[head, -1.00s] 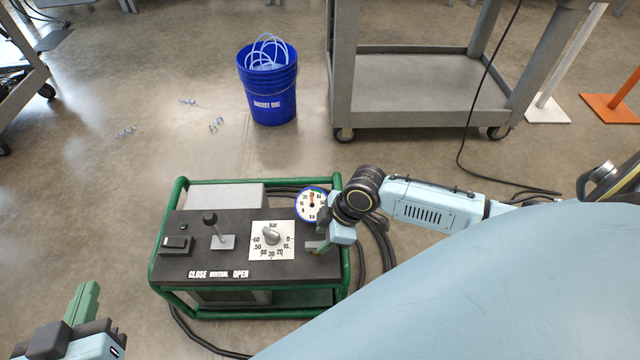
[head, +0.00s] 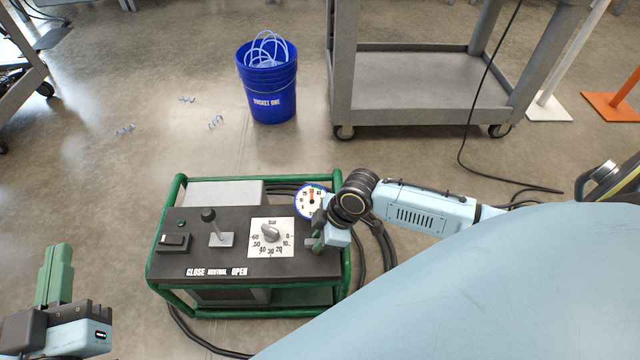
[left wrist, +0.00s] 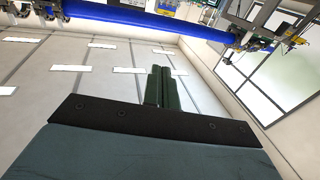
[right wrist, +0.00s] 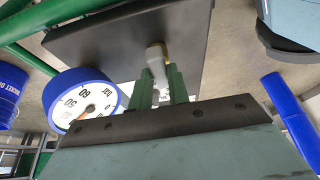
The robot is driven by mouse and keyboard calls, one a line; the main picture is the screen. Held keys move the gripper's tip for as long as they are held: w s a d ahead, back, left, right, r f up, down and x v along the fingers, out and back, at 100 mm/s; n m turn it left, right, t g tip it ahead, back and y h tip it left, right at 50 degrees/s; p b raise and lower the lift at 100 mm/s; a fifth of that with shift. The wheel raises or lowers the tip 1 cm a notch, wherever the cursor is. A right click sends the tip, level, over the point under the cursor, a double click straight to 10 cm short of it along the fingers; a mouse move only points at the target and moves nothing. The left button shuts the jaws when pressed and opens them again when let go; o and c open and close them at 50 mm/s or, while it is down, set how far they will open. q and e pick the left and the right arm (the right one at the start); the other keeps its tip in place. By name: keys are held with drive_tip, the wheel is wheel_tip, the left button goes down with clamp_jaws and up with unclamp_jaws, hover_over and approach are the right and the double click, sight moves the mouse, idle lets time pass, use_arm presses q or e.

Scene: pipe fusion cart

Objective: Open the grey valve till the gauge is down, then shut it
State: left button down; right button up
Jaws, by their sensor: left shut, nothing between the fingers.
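The pump unit's black top panel (head: 190,255) carries a small grey valve at its right edge; it shows as a short grey lever in the right wrist view (right wrist: 155,60). My right gripper (head: 317,243) is at this valve, its green fingers on either side of the lever (right wrist: 162,85), closed on it. The round blue-rimmed gauge (head: 311,200) stands just behind, partly hidden by my right wrist. It also shows in the right wrist view (right wrist: 85,102); its exact reading is too small to tell. My left gripper (head: 58,255) is shut and empty, off the panel at lower left.
The panel has a bar dial (head: 271,236), a black-knobbed lever (head: 210,220) and a switch (head: 174,242), inside a green tube frame (head: 165,222). Black hoses lie at its right. A blue bucket (head: 268,90) and grey cart (head: 430,85) stand behind on open floor.

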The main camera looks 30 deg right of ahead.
clamp_jaws()
